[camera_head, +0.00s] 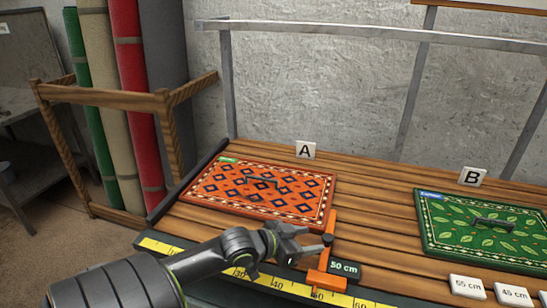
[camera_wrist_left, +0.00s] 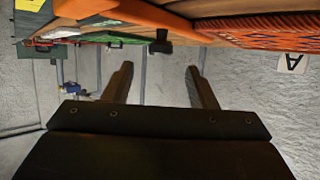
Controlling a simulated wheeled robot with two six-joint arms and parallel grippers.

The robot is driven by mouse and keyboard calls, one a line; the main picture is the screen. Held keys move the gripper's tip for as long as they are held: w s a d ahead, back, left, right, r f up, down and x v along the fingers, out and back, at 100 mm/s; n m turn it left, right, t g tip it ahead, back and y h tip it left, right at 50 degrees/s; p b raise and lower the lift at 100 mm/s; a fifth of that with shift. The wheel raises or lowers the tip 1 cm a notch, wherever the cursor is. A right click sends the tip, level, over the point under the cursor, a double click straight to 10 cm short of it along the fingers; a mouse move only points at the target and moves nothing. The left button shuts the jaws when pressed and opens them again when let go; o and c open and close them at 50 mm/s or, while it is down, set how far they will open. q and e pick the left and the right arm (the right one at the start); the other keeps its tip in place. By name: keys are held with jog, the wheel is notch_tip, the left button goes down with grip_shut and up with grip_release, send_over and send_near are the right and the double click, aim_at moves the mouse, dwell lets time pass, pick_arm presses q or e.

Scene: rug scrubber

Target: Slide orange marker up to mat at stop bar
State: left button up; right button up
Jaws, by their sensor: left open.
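The orange marker (camera_head: 325,262) sits on the yellow ruler at the table's front edge, with a black knob (camera_head: 327,240) on it. Its upper arm lies close to the right edge of the orange mat with blue diamonds (camera_head: 214,195); I cannot tell whether they touch. The mat lies flat, its left side near the dark stop bar (camera_head: 190,178). My left gripper (camera_head: 314,241) is open and empty, its fingertips just left of the knob. In the left wrist view, the knob (camera_wrist_left: 161,42) shows beyond and between the open fingertips (camera_wrist_left: 158,68). My right gripper is out of view.
The yellow ruler (camera_head: 270,284) runs along the front edge. A green leafy mat (camera_head: 450,232) by sign B and white number tiles (camera_head: 468,287) are at right. Rolled rugs (camera_head: 130,90) stand at left.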

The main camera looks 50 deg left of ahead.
pick_arm(q)
jog(key=p+v, duration=0.5)
jog(key=v, duration=0.6)
jog(key=shift+p, duration=0.35)
jog(key=shift+s, duration=0.1)
